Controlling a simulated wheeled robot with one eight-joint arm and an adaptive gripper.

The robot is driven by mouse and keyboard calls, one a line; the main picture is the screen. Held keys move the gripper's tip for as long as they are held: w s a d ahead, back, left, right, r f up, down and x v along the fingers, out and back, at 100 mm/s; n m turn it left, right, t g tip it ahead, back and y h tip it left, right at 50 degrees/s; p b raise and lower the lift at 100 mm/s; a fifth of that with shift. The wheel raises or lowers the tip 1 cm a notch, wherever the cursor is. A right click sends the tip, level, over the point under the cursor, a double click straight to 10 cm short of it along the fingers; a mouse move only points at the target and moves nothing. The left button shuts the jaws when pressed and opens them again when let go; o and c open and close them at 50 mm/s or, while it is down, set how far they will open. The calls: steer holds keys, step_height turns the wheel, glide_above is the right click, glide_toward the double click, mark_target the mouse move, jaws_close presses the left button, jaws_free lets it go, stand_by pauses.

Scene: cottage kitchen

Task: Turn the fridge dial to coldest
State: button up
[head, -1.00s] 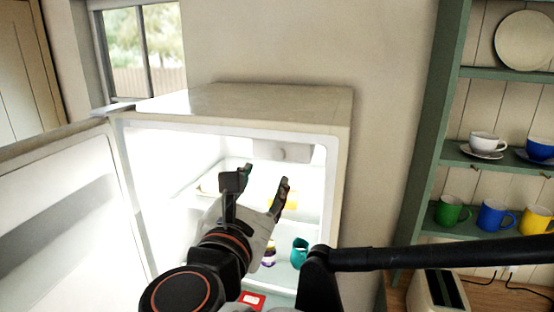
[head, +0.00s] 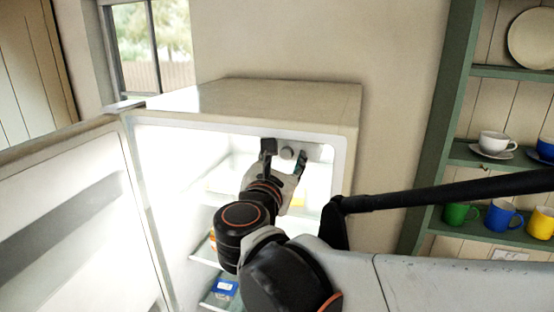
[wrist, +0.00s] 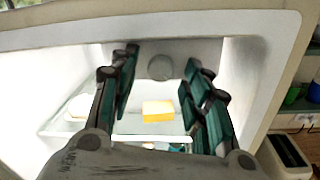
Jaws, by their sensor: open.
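The fridge (head: 250,97) stands open, its lit inside facing me. The dial (head: 287,153) is a small round grey knob on a light grey housing under the fridge's ceiling. In the wrist view the dial (wrist: 160,67) shows beyond my fingertips, between the two fingers. My gripper (head: 285,158) is open at the fridge's mouth in the head view, with a finger on each side of the dial. It also shows open in the wrist view (wrist: 158,75). I see no contact with the dial. I cannot read any marking on it.
The open fridge door (head: 70,220) is at the left. A yellow block (wrist: 158,110) lies on a glass shelf below the dial. A blue-lidded container (head: 225,289) sits lower down. A green shelf unit (head: 470,155) with mugs stands at the right.

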jaws_close()
steer(key=m+b, duration=0.1)
steer(key=m, duration=0.2)
steer(key=shift+m, duration=0.3)
steer(key=shift+m+b, duration=0.7)
steer(key=shift+m, duration=1.6)
jaws_free()
steer(key=shift+w, duration=0.1)
